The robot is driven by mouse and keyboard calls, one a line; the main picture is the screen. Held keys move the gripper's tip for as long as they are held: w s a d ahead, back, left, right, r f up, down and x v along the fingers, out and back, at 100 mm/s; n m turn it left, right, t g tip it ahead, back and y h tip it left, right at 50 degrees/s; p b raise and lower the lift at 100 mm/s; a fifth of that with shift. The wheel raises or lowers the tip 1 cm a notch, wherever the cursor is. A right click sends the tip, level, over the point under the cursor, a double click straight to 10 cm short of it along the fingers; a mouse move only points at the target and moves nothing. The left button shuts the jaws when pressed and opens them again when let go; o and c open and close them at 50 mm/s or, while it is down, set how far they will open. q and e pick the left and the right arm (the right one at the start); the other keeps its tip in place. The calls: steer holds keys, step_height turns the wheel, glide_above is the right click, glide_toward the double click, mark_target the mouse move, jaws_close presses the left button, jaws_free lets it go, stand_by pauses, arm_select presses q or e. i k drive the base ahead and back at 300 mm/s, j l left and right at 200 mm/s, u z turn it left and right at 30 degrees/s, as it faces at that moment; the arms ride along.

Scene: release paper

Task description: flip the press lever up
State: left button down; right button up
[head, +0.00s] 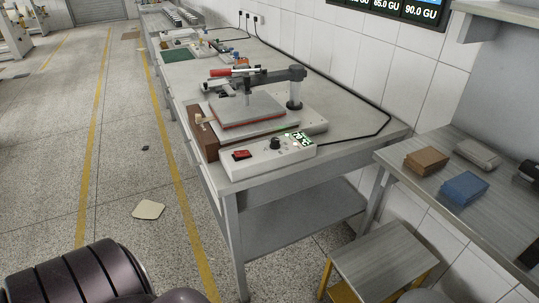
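A heat press (250,108) stands on the near end of a long grey workbench (330,150). Its press lever (222,72) has a red grip and lies about level above the flat grey plate, pointing left from the dark arm (270,76). The plate has a red lower edge and sits low over the base. A white control box (268,153) with a red switch, a black knob and a lit green display is at the front. Neither gripper is in view; nothing is seen touching the lever.
A stool (385,262) stands near the bench's front right leg. A side table (440,150) at right holds a brown block (427,160) and a blue block (464,187). A pale sheet (148,210) lies on the floor, which is mostly clear left of the bench.

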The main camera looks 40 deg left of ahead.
mark_target(223, 72)
steer(key=u, duration=1.55)
